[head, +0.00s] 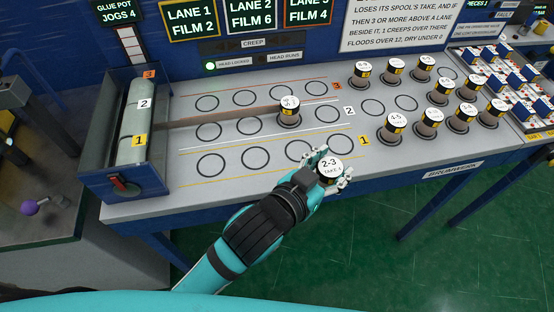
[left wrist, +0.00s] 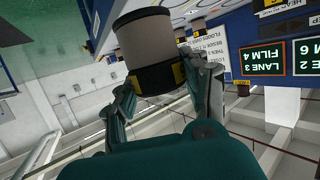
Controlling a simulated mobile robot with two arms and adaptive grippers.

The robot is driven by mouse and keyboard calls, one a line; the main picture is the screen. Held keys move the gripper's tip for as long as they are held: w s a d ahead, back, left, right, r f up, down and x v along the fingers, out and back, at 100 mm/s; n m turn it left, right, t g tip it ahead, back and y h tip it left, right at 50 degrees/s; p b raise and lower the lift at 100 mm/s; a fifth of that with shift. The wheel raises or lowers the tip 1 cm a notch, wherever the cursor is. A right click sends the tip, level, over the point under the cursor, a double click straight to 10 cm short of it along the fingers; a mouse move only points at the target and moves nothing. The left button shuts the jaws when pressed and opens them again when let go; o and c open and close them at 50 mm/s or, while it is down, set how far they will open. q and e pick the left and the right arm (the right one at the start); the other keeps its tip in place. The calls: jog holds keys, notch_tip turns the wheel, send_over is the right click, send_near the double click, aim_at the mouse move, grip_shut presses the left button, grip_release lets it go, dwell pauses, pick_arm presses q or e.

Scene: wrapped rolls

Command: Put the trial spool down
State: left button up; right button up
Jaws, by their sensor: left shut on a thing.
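My left gripper (head: 332,168) is shut on a spool (head: 330,171) with a white top reading "2-3 TAKE" and a last character that is hard to read. The spool is over the bench's front edge, near lane 1's yellow line. In the left wrist view the held spool (left wrist: 147,45) shows a grey-brown body and a black band with yellow marks, between the fingers (left wrist: 160,85). Another spool (head: 289,112) stands upright in lane 2. My right gripper is out of view.
Empty ring marks (head: 211,165) fill much of the bench (head: 180,188) at left. Several spools (head: 395,128) stand at right, by a tray of small boxes (head: 497,85). A roller numbered 1 to 3 (head: 137,120) sits in a blue housing at left.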

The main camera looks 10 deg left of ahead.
pick_arm(q)
jog(key=shift+s+d+f+m+h, duration=0.15)
jog(key=shift+s+d, duration=0.1)
jog(key=shift+d, duration=0.2)
jog(key=shift+s+d+f+m+h, duration=0.15)
jog(key=shift+s+d, duration=0.05)
jog(key=shift+d, duration=0.2)
jog(key=w+a, duration=0.2)
jog(key=w, duration=0.2)
jog(key=w+a+f+p, duration=0.1)
jog(key=w+a, duration=0.2)
jog(key=w, duration=0.1)
jog(key=w+a+p, duration=0.1)
jog(key=w+a, duration=0.1)
jog(key=w, duration=0.2)
jog(key=shift+w+a+f, duration=0.15)
jog(key=shift+w+a, duration=0.3)
jog(key=shift+w, duration=0.1)
notch_tip(320, 180, down, 3)
jog(key=shift+p, duration=0.4)
jog(key=shift+f, duration=0.3)
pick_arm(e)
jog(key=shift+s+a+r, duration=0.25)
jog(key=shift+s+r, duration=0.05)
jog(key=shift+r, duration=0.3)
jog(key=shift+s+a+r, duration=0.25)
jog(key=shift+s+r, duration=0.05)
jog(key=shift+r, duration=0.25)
